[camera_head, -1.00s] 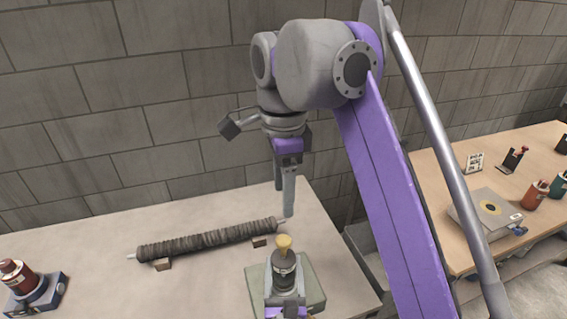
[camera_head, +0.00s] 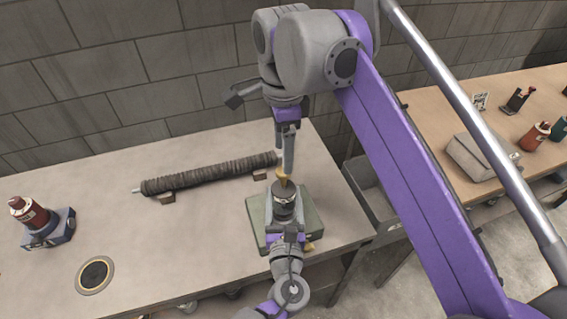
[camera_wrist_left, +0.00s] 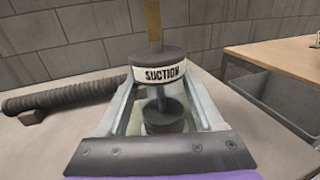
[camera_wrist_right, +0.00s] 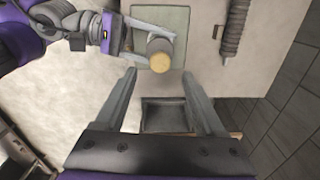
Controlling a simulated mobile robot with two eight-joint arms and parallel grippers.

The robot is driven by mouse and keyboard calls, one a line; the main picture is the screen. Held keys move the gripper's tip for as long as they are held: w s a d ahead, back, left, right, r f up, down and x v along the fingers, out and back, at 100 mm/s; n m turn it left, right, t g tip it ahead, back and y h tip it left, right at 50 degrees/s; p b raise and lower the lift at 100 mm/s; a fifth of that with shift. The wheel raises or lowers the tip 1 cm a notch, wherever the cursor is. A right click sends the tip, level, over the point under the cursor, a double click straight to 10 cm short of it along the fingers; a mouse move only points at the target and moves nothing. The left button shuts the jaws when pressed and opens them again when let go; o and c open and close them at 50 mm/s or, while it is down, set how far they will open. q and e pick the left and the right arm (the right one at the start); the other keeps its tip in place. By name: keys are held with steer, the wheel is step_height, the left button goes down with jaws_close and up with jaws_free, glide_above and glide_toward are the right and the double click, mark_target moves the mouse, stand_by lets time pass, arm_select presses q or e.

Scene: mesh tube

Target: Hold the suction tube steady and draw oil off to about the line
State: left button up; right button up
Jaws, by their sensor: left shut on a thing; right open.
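The suction tube (camera_head: 285,197) is a dark cylinder with a yellow upper end. In the left wrist view its white band reads SUCTION (camera_wrist_left: 160,74), and it stands roughly upright. My left gripper (camera_head: 287,213) is shut around it, above a grey-green block or tray (camera_head: 257,226). My right gripper (camera_head: 287,165) points down just behind the yellow end in the head view. In the right wrist view its fingers (camera_wrist_right: 160,82) are apart with nothing between them, and the tube's round tan end (camera_wrist_right: 160,55) lies beyond the fingertips. No oil or level line can be made out.
A ribbed dark hose (camera_head: 210,175) lies on small supports along the table's back. A red-topped device (camera_head: 45,222) and a dark disc (camera_head: 95,275) are at left. A grey bin (camera_head: 372,195) stands off the table's right end. A second table is beyond.

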mark_target(284, 178)
steer(key=shift+f, duration=2.3)
jaws_close()
